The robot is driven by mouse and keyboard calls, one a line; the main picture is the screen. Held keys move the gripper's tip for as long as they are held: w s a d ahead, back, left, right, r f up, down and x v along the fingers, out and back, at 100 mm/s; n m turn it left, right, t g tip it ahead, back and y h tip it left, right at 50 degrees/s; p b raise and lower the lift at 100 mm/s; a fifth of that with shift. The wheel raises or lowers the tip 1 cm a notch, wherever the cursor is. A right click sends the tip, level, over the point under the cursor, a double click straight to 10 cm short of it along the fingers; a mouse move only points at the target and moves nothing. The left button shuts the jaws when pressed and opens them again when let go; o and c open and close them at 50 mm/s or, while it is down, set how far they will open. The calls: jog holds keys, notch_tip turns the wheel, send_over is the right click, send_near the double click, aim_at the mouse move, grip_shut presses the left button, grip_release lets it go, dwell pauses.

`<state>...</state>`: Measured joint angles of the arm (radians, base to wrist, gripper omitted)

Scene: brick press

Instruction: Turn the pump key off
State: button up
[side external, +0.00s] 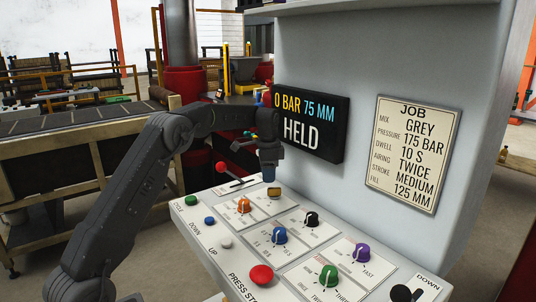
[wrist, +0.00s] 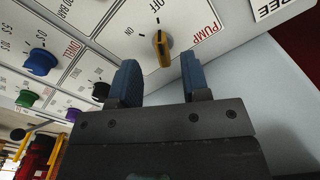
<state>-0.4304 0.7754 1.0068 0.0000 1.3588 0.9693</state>
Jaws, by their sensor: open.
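The pump key (wrist: 162,50) is a yellow-brass bar on a grey round base, on a white plate marked PUMP, ON and OFF. In the wrist view its bar runs roughly up and down, with the upper end towards the OFF mark; ON is to its left. My gripper (wrist: 159,60) is open, its blue fingertips apart on either side of the key in the picture. I see no finger touching it. In the side view my gripper (side external: 268,176) points down just above the brass key (side external: 274,192), at the panel's back edge.
A red-knobbed lever (side external: 221,166) stands close to the left of my gripper. Orange (side external: 243,205), black (side external: 312,219) and blue (side external: 280,235) knobs are nearby on the panel. The display (side external: 308,122) reads 0 BAR, 75 MM, HELD, on the wall behind.

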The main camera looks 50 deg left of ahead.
notch_tip(320, 180, up, 8)
dwell(0.6)
jog(key=s+d+r+n+t, duration=0.1)
jog(key=s+d+r+n, duration=0.1)
jog(key=s+d+r, duration=0.4)
jog(key=s+d+r+n+t, duration=0.1)
jog(key=s+d+r+t, duration=0.1)
jog(key=s+d, duration=0.6)
jog(key=s+d+f+n+t, duration=0.1)
jog(key=s+d+f, duration=0.3)
jog(key=s, duration=0.5)
jog(key=s+d+f+n+t, duration=0.1)
jog(key=s+d+f, duration=0.3)
jog(key=s, duration=0.6)
jog(key=shift+d+f+n+t, duration=0.3)
jog(key=shift+d+n, duration=0.3)
jog(key=shift+d, duration=0.4)
jog(key=shift+w, duration=0.1)
